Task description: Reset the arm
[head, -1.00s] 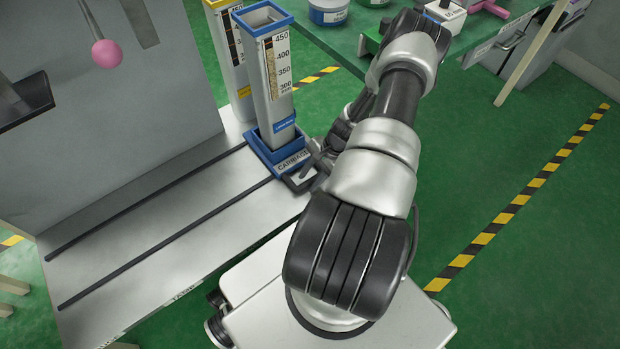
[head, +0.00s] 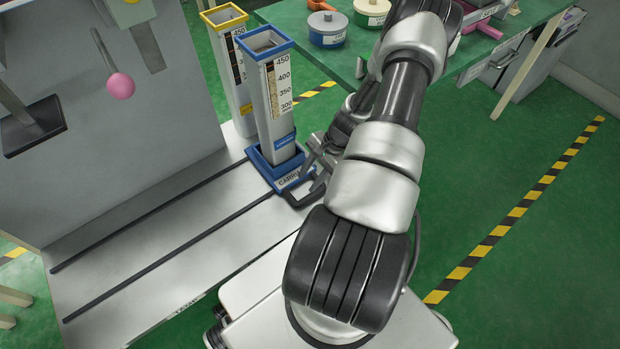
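My arm reaches from my base up the middle of the head view, then bends back down at the far end. My gripper (head: 317,156) is partly hidden behind my forearm, just right of the blue carriage (head: 262,166). It is close to the dark handle (head: 308,197) on the carriage's front. It looks apart from the handle, but contact is hard to judge. How far its fingers are spread is too small to tell. A blue-rimmed sieve column (head: 283,122) stands upright in the carriage.
A yellow-rimmed column (head: 233,85) stands behind the blue one. Two rails (head: 165,256) run along the grey bench. A green table (head: 335,65) with round containers is behind my arm. Open floor (head: 450,215) lies right.

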